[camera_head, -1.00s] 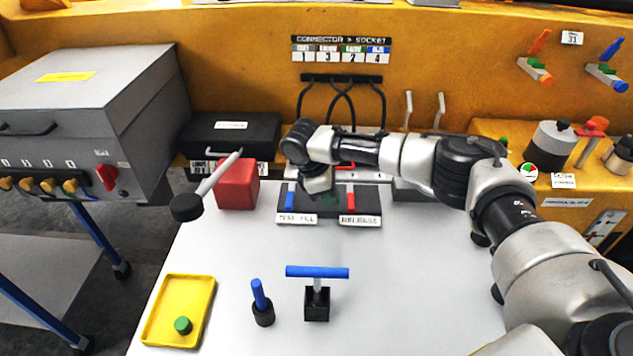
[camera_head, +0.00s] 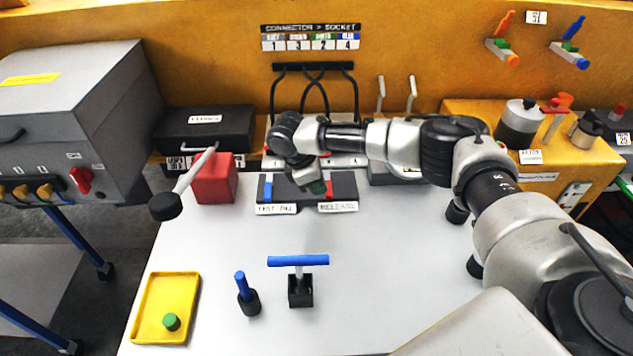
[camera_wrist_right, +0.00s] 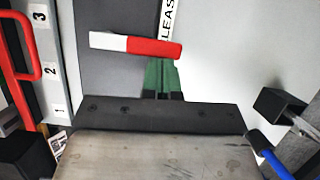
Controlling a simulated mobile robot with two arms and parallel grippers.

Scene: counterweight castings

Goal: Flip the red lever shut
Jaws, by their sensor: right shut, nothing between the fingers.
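The red lever (camera_head: 329,189) stands on a dark panel (camera_head: 346,184) behind the white "RELEASE" label, at the back of the table. In the right wrist view the lever (camera_wrist_right: 154,46) shows as a red bar with a white end, crossing in front of the green fingers. My right gripper (camera_head: 319,188) is shut and empty, with its green fingertips right beside the lever on its left. In the right wrist view the fingertips (camera_wrist_right: 164,58) are partly hidden by the lever; I cannot tell whether they touch it. My left gripper is not in view.
A blue lever (camera_head: 268,190) stands on the panel's left, behind "TEST FILL". A red block (camera_head: 215,180) and a grey rod with a black knob (camera_head: 165,207) are left. A blue T-handle (camera_head: 298,261) and yellow tray (camera_head: 140,329) are nearer.

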